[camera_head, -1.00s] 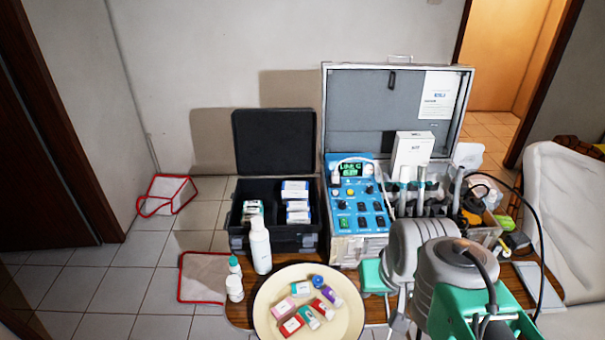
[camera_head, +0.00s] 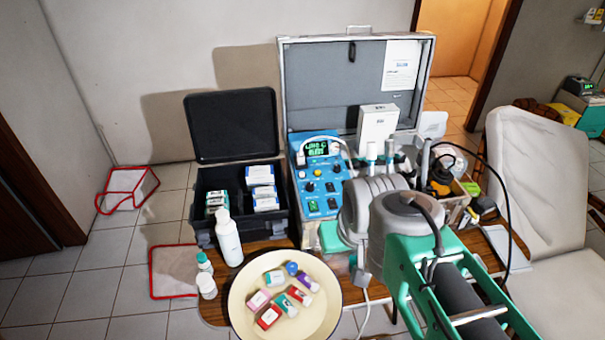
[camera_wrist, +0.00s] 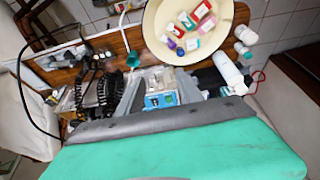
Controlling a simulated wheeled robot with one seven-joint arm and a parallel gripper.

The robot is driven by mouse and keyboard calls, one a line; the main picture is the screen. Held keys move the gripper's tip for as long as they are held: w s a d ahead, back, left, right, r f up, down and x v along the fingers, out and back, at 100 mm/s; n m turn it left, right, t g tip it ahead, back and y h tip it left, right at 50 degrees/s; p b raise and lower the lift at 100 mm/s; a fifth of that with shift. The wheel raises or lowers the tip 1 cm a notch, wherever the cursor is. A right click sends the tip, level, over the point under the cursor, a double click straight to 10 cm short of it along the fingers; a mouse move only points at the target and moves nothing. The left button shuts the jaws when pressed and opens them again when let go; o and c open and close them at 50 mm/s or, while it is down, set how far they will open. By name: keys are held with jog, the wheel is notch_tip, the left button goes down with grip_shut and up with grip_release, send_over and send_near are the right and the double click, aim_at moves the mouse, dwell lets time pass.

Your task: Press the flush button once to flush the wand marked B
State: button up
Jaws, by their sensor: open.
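A blue control panel (camera_head: 322,180) stands in the open grey case. It has a green-lit display (camera_head: 317,148), whose top line looks like "LINE C", plus knobs and lit green buttons. Button labels are too small to read, so I cannot tell which is flush. Upright wands (camera_head: 372,152) stand right of the panel, partly hidden by my arm; no B mark is legible. In the wrist view, my gripper (camera_wrist: 160,74) is open and empty, its grey fingers either side of the panel (camera_wrist: 160,100). I cannot tell whether it touches anything. The head view hides the fingertips.
A cream plate (camera_head: 240,308) with several small boxes and vials sits in front. A white bottle (camera_head: 228,240) and a smaller bottle (camera_head: 206,284) stand left of it. An open black case (camera_head: 237,125) is left of the panel. A white box (camera_head: 377,125) stands behind the wands.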

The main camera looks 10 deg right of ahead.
grip_shut()
dwell(1.5)
